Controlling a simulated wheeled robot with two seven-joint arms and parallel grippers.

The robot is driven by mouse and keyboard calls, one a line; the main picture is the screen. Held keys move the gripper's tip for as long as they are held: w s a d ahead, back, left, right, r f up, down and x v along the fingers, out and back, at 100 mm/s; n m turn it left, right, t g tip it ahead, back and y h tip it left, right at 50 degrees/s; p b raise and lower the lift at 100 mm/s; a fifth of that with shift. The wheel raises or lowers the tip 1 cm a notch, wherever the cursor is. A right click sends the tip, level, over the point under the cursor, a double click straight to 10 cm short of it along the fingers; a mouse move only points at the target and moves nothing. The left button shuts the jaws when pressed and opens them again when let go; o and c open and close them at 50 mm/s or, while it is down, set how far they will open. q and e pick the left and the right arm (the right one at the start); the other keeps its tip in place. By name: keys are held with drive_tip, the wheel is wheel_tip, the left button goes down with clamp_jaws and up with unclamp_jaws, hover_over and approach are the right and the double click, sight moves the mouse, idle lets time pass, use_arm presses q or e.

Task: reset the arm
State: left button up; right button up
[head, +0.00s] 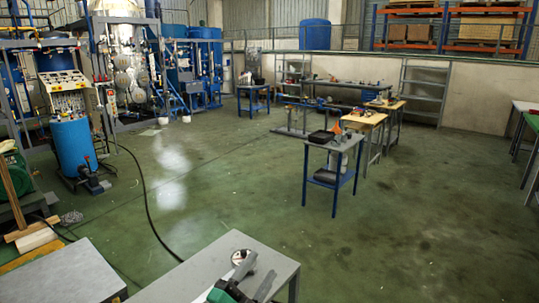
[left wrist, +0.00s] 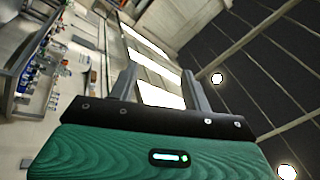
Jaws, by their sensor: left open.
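My left gripper (head: 256,274) shows at the bottom of the head view, with a green body and grey fingers, over the near grey table. In the left wrist view its two fingers (left wrist: 159,72) stand wide apart with nothing between them. That view is tilted and shows bright windows, a dark ceiling and round lamps beyond the fingers. My right gripper is in neither view.
A small round metal object (head: 243,257) lies on the near grey table (head: 200,268), close beside my left gripper. Another grey surface (head: 65,275) is at lower left. A black hose (head: 147,205) crosses the green floor.

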use_arm(q)
drive_tip(key=s+a+f+n+g+y, duration=0.3)
drive_tip(key=s+a+f+n+y, duration=0.1)
drive_tip(key=a+f+n+y, duration=0.35)
drive_tip(key=s+a+f+n+g+y, duration=0.35)
drive_tip(key=a+f+n, duration=0.25)
drive_tip(key=a+f, duration=0.3)
drive_tip(key=s+a+f+n+g, duration=0.15)
drive_tip(key=s+f+g, duration=0.3)
drive_tip(key=s, duration=0.55)
drive_tip(key=s+a+f+n+g, duration=0.1)
drive_tip(key=s+a+f+g, duration=0.4)
drive_tip(key=s, duration=0.6)
drive_tip(key=s+f+b+x, duration=0.15)
drive_tip(key=s+x, duration=0.25)
drive_tip(key=x, duration=1.3)
drive_tip(key=s+b+x, duration=0.2)
drive_tip(key=s+x, duration=0.1)
drive_tip(key=x, duration=1.5)
drive_tip(key=s+a+f+g+y+b, duration=0.1)
drive_tip(key=s+a+f+b, duration=0.2)
drive_tip(key=s+f, duration=1.6)
wheel_tip(320, 180, down, 3)
drive_tip(key=shift+s+a+f, duration=0.1)
drive_tip(key=shift+s+a, duration=0.15)
drive_tip(key=shift+a, duration=0.15)
